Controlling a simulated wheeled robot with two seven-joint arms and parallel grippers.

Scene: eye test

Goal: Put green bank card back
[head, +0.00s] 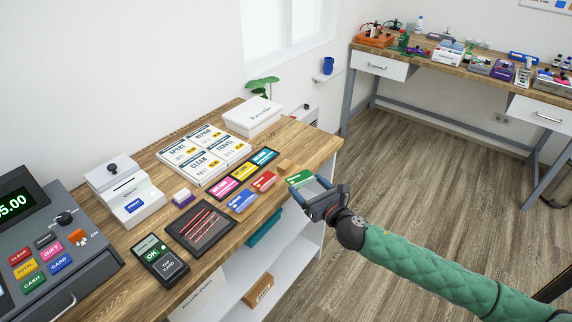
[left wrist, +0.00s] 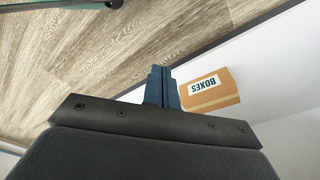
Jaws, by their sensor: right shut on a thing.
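The green bank card (head: 299,178) is at the right edge of the counter in the head view. My right gripper (head: 316,194) is shut on it, reaching in from the right; its jaws hide part of the card. I cannot tell whether the card touches the counter top. A red card (head: 264,181) and a blue card (head: 242,201) lie in a row to its left. My left gripper (left wrist: 161,88) shows only in the left wrist view, its two dark blue fingers together and nothing seen between them.
The wooden counter (head: 150,228) also holds a card terminal (head: 163,262), a dark tray (head: 200,228), a strip of coloured cards (head: 246,173), ticket stacks (head: 203,151) and a cash register (head: 55,250). A cardboard box (left wrist: 209,91) labelled BOXES is beyond my left fingers.

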